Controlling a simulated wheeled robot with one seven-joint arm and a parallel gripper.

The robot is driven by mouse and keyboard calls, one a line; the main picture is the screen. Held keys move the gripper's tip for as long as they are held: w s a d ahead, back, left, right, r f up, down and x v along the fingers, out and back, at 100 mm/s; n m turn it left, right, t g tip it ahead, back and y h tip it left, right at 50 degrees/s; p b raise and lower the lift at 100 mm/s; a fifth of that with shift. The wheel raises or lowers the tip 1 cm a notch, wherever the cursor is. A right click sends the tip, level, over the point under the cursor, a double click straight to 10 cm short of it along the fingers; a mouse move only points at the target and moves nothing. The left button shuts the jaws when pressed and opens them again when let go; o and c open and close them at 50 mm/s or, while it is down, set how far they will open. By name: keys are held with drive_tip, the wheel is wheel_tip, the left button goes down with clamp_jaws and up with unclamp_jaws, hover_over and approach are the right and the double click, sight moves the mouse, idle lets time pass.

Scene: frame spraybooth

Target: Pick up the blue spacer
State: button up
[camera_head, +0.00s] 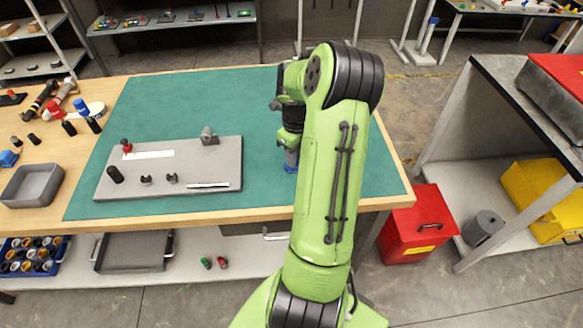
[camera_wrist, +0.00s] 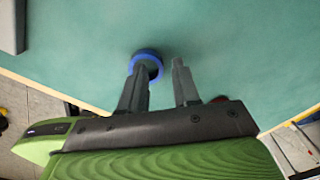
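The blue spacer (camera_wrist: 148,53) is a ring on the green mat in the wrist view. A small blue part of it (camera_head: 291,169) shows in the head view, under my gripper (camera_head: 291,157). My gripper (camera_wrist: 161,65) is open, with a clear gap between its two grey fingers. The left fingertip overlaps the ring's opening in the wrist view; I cannot tell whether it is inside the ring or above it. The right fingertip is to the right of the ring, apart from it. The ring's near edge is partly hidden by the left finger.
A grey fixture plate (camera_head: 215,163) with several small posts lies on the mat (camera_head: 230,105), left of my gripper. A grey bin (camera_head: 33,184) and loose tools stand at the bench's left end. The mat behind the plate is clear.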

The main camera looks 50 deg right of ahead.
drive_tip(key=shift+f, duration=0.65)
drive_tip(key=shift+r, duration=0.1)
clamp_jaws()
